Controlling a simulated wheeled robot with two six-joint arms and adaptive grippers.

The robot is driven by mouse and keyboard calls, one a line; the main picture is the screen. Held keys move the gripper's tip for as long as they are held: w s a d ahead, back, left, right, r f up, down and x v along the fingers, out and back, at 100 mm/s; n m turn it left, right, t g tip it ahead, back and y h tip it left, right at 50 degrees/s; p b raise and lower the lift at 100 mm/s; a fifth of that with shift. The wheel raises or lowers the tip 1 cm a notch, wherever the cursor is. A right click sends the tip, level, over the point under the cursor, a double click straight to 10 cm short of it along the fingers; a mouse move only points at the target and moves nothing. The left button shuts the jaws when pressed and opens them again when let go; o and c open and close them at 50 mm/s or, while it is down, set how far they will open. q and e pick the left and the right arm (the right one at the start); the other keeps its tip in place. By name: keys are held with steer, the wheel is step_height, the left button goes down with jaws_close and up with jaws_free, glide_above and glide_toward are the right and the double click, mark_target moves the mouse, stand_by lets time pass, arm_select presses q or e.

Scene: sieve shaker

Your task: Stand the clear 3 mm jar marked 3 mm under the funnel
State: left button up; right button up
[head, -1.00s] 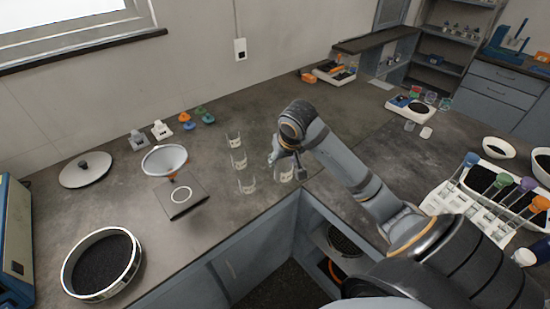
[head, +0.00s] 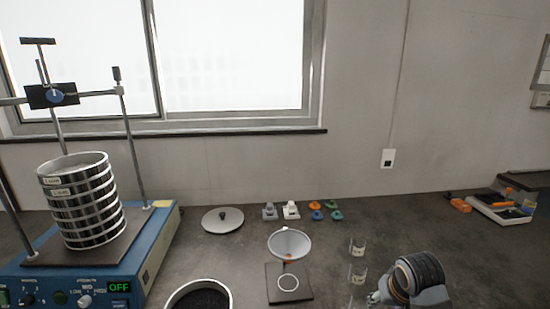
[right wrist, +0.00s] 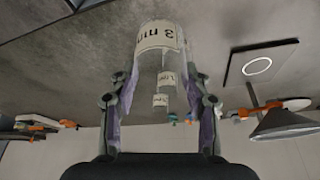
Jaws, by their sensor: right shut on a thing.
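My right gripper (right wrist: 161,100) is shut on the clear jar marked 3 mm (right wrist: 160,35), whose label appears upside down in the right wrist view. In the head view my right gripper (head: 374,298) is at the bottom edge, and I cannot make out the jar there. The grey funnel (head: 290,243) is left of the gripper, above a dark square plate with a white ring (head: 288,283). The funnel (right wrist: 285,123) and plate (right wrist: 262,64) also show at the right of the right wrist view, apart from the jar. My left gripper is not in view.
A lid (head: 222,220), small coloured pieces (head: 317,205) and the sieve shaker (head: 85,220) are farther left and back. A round sieve (head: 199,296) sits at front left.

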steer(key=w+a+f+n+y, duration=0.1)
steer(key=a+f+n, duration=0.1)
steer(key=a, duration=0.8)
steer(key=shift+w+f, duration=0.35)
steer(key=shift+f, duration=0.1)
steer(key=shift+d+r+n, duration=0.1)
steer(key=shift+n, duration=0.2)
